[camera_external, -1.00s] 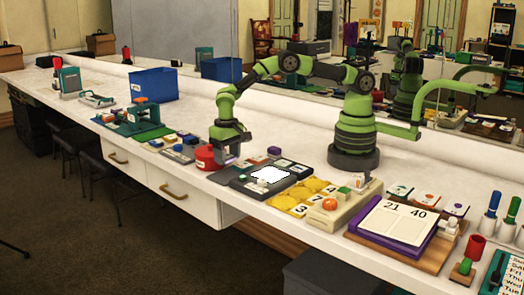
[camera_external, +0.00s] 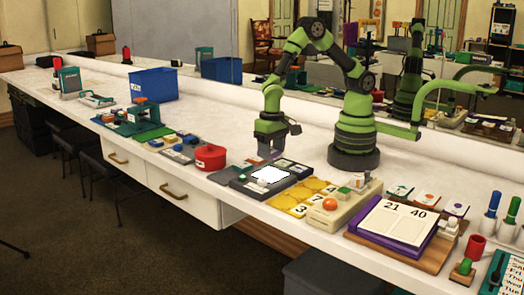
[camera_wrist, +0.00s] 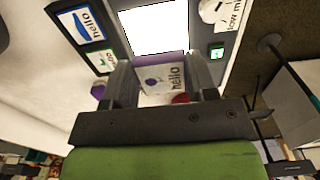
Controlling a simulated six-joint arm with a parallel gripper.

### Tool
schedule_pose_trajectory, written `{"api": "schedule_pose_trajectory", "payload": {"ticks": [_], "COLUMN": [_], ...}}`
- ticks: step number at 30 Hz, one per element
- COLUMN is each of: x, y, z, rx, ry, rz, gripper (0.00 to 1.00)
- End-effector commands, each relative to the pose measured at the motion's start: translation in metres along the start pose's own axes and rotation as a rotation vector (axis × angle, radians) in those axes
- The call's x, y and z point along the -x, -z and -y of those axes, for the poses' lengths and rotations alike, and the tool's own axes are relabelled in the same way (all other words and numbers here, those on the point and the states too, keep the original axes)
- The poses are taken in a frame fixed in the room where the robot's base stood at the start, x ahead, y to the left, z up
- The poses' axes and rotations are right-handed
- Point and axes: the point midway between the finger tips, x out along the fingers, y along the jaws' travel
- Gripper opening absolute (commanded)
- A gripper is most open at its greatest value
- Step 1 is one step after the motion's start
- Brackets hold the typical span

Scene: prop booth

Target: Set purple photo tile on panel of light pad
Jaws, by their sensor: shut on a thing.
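The purple photo tile (camera_wrist: 160,80), a white face with a purple edge, a purple spot and the word "hello", is between the fingers of my gripper (camera_wrist: 163,82) in the wrist view. In the external view my gripper (camera_external: 269,152) points down just behind the light pad (camera_external: 241,182), and the tile is hard to make out. The light pad is dark, with a glowing white panel (camera_external: 270,174). The panel (camera_wrist: 155,28) also shows in the wrist view, past the tile and apart from it.
A red round container (camera_external: 210,157) stands left of the pad. Yellow number trays (camera_external: 290,202) and a cream box with an orange button (camera_external: 330,204) are at right. In the wrist view, a blue-framed "hello" tile (camera_wrist: 80,22) and a green-marked tile (camera_wrist: 103,60) lie beside the panel.

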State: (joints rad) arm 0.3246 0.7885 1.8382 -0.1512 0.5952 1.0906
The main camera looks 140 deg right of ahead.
Motion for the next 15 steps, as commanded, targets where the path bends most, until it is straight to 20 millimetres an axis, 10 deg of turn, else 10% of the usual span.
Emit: {"api": "schedule_pose_trajectory", "payload": {"ticks": [15], "x": [-0.036], "y": [-0.004], "z": [-0.004], "rx": [-0.004], "ry": [-0.002], "rz": [0.001], "gripper": [0.29]}}
